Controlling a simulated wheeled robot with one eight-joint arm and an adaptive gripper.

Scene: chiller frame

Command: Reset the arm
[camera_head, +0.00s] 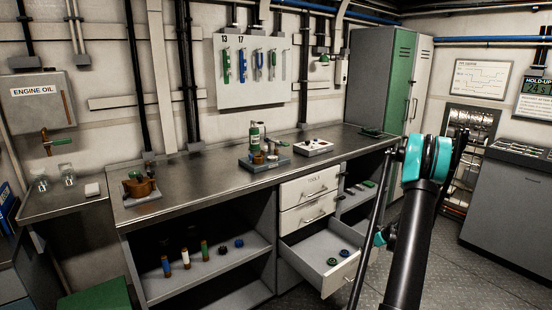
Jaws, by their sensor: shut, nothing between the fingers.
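My arm (408,240) rises on the right side of the head view. It is black, with a teal joint (427,158) at its upper end. Thin dark links of mine run down beside it, with a small teal part low on the left. I cannot make out my gripper or its fingertips in this view. Nothing held can be seen. The arm stands in front of the right end of the workbench and the floor there.
The steel workbench (215,180) carries a grey tray (262,167), a white block (313,148) and a brown pot (139,185). A lower drawer (310,268) stands open near my arm. A green locker (400,80) stands behind. The floor at right (470,275) is clear.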

